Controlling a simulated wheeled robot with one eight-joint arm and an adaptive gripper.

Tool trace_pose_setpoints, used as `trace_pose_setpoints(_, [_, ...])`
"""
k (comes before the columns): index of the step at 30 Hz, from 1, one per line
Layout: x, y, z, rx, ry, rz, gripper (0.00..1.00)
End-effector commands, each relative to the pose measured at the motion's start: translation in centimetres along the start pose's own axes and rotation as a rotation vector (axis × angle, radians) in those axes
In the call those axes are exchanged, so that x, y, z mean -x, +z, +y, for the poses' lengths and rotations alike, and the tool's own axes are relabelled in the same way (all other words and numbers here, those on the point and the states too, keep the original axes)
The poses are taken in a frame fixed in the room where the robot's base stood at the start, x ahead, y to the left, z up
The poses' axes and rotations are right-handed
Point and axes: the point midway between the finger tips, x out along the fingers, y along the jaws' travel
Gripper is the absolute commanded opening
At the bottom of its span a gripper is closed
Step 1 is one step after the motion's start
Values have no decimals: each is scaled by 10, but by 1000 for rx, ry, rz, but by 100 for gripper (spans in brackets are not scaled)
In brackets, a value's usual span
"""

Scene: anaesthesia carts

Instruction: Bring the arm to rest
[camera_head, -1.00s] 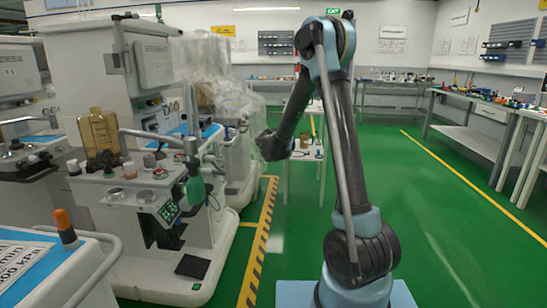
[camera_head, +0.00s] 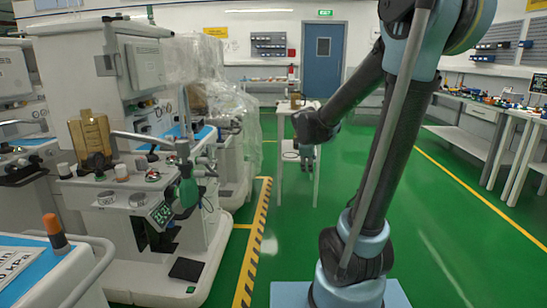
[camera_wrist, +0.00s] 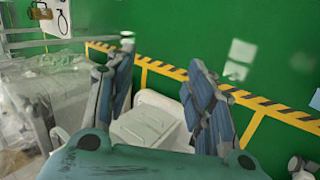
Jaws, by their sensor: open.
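My arm rises from its blue base at the right in the head view and bends over to the left. Its dark wrist hangs over the green aisle, in front of a small white table (camera_head: 312,103). My gripper (camera_head: 308,158) points down below the wrist, small and partly hidden in that view. In the wrist view my gripper (camera_wrist: 165,82) shows two blue-grey fingers standing wide apart with nothing held between them. A white boxy surface (camera_wrist: 148,126) lies beyond and below the fingers, not visibly touched.
An anaesthesia cart (camera_head: 205,240) with a green bag (camera_head: 188,192) stands left of my arm. Plastic-wrapped equipment (camera_head: 240,125) is behind it. Yellow-black tape (camera_head: 253,240) borders the green aisle. Workbenches (camera_head: 460,130) line the right. The floor at the lower right is clear.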

Motion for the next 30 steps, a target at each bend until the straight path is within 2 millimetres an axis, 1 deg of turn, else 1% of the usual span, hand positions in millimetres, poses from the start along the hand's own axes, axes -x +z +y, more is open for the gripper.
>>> trace_pose_setpoints(1, [8, 10, -12, -58, -18, -4, 49])
trace_pose_setpoints(6, [29, 38, -51, -267, -84, -19, 49])
trace_pose_setpoints(11, [47, 61, -92, -463, -145, -40, 49])
trace_pose_setpoints(15, [61, 77, -128, -633, -196, -64, 49])
trace_pose_setpoints(21, [77, 95, -183, -875, -268, -107, 49])
trace_pose_setpoints(27, [88, 106, -237, -1109, -337, -160, 49])
trace_pose_setpoints(30, [92, 109, -259, -1206, -366, -185, 49])
